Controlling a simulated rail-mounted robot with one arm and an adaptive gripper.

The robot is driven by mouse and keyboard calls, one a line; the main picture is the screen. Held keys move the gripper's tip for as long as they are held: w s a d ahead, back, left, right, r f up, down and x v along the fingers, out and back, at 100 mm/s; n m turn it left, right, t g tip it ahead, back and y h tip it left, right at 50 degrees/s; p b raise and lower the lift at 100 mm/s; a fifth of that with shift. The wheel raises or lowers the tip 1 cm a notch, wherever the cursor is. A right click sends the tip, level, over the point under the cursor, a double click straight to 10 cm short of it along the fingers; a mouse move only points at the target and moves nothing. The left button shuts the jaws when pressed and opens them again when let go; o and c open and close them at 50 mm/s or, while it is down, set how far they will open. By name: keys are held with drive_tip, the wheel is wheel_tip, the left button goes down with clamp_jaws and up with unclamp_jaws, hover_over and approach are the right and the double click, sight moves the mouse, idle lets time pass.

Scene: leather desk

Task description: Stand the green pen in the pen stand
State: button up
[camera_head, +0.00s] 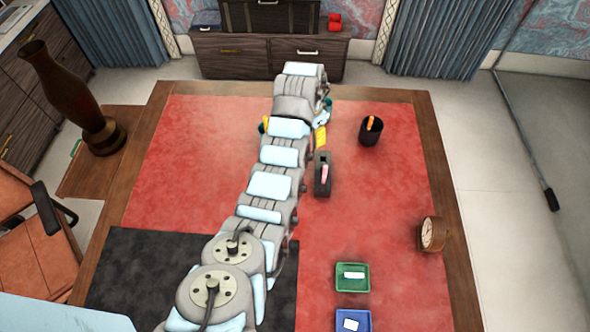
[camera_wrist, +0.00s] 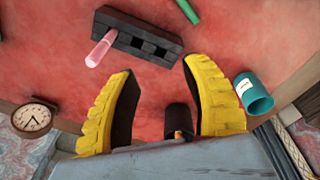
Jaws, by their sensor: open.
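The green pen (camera_wrist: 187,10) lies on the red desk top at the top edge of the wrist view, cut off by the frame. In the head view I cannot make it out; my arm covers that area. A dark block with square slots (camera_wrist: 165,48), which looks like the pen stand, has a pink stick (camera_wrist: 101,50) in one slot. The block also shows beside my arm in the head view (camera_head: 318,184). My gripper (camera_wrist: 157,68) is open and empty, its yellow fingers spread above the desk. The block lies beyond the fingertips in the wrist view, apart from them.
A black cup (camera_wrist: 178,118) holding something orange shows between the fingers. A teal cup (camera_wrist: 256,98) is right of them. A clock (camera_head: 432,235), a green tray (camera_head: 352,288) and a blue tray (camera_head: 345,312) stand on the right. The desk's right middle has free room.

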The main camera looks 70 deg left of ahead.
drive_tip(key=shift+s+n+g+b, duration=0.5)
drive_tip(key=shift+s+n+b, duration=1.1)
drive_tip(key=shift+s+n, duration=0.9)
drive_tip(key=f, duration=0.8)
drive_tip(key=f+b, duration=0.1)
drive_tip(key=f, duration=0.4)
drive_tip(key=shift+a, duration=0.35)
drive_tip(key=shift+s+a+f+b, duration=0.1)
drive_tip(key=shift+a+f+b, duration=0.15)
drive_tip(key=shift+f+b, duration=0.7)
drive_tip(key=shift+a+f+b, duration=0.2)
drive_tip(key=shift+f+b, duration=0.1)
drive_tip(key=shift+f, duration=1.2)
clamp_jaws()
